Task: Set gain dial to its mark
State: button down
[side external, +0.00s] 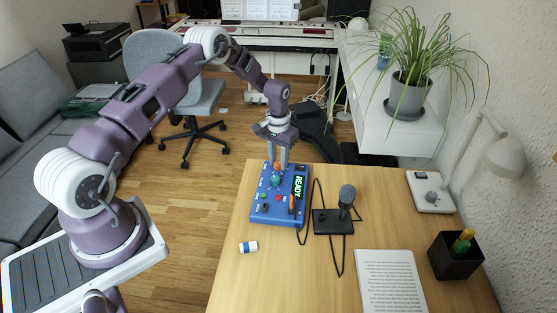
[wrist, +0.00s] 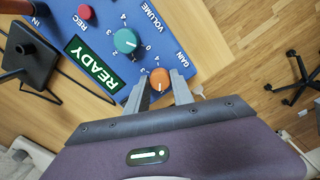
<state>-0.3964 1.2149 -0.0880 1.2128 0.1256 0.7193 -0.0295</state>
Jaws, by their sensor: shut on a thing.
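The blue audio box (side external: 264,212) lies on the wooden desk, with a lit green READY display (side external: 299,186). In the wrist view the orange gain dial (wrist: 160,78) sits by the GAIN label, with small numbers around it and a pale pointer line on its top. My gripper (wrist: 161,92) is shut on the gain dial, one finger on each side. The fingers also show pointing down at the box's far end in the side view (side external: 278,160). The teal volume dial (wrist: 125,41) is beside it. Part of the gain scale is hidden by the fingers.
A red REC button (wrist: 84,12) is on the box. A microphone on a black stand (side external: 333,220) with a looping cable stands right of the box. A small white-and-blue cylinder (side external: 248,247), printed paper (side external: 390,280) and a black pen cup (side external: 455,258) are on the desk.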

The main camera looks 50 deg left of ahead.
aim_at(279, 163)
jog(key=m, duration=0.5)
jog(key=shift+m, duration=2.3)
jog(key=c, duration=1.1)
grip_release()
jog(key=shift+r, duration=0.15)
notch_tip(279, 163, up, 7)
jog(key=shift+f, duration=0.1)
